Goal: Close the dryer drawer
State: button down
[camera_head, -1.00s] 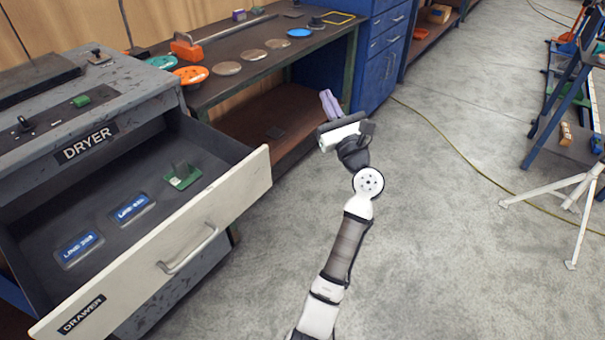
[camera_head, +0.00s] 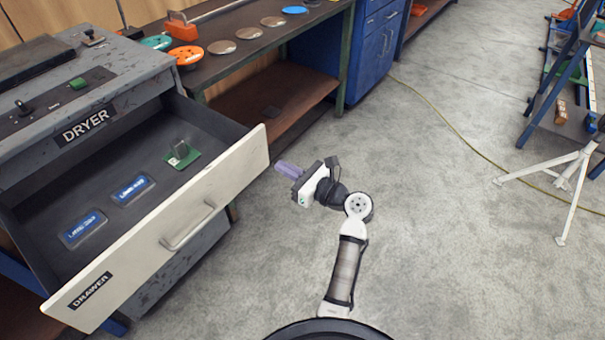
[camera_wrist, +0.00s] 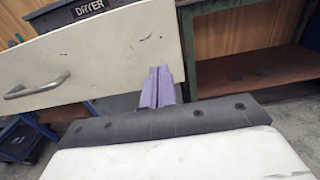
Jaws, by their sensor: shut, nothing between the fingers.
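The dryer drawer (camera_head: 160,242) is pulled open out of the grey dryer cabinet (camera_head: 120,72), with its cream front facing the lower right. A metal bar handle (camera_head: 188,226) sits on that front; it also shows in the wrist view (camera_wrist: 36,86). Inside the drawer lie two blue-labelled plates (camera_head: 133,189) and a green piece (camera_head: 181,154) with a dark upright part. My gripper (camera_head: 288,170) is shut and empty, its purple fingers pointing left near the right end of the drawer front. In the wrist view the fingers (camera_wrist: 158,86) overlap the right end of the front; I cannot tell whether they touch it.
A workbench (camera_head: 240,58) with discs and an orange tool stands behind the drawer, beside a blue cabinet (camera_head: 376,50). A white tripod stand (camera_head: 560,178) and blue frame are at the right. A yellow-green cable crosses the floor. The middle floor is clear.

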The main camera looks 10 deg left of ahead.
aim_at(260, 155)
jog(key=p+x, duration=0.1)
jog(key=x, duration=0.4)
jog(key=shift+w+a, duration=0.15)
jog(key=shift+a, duration=0.2)
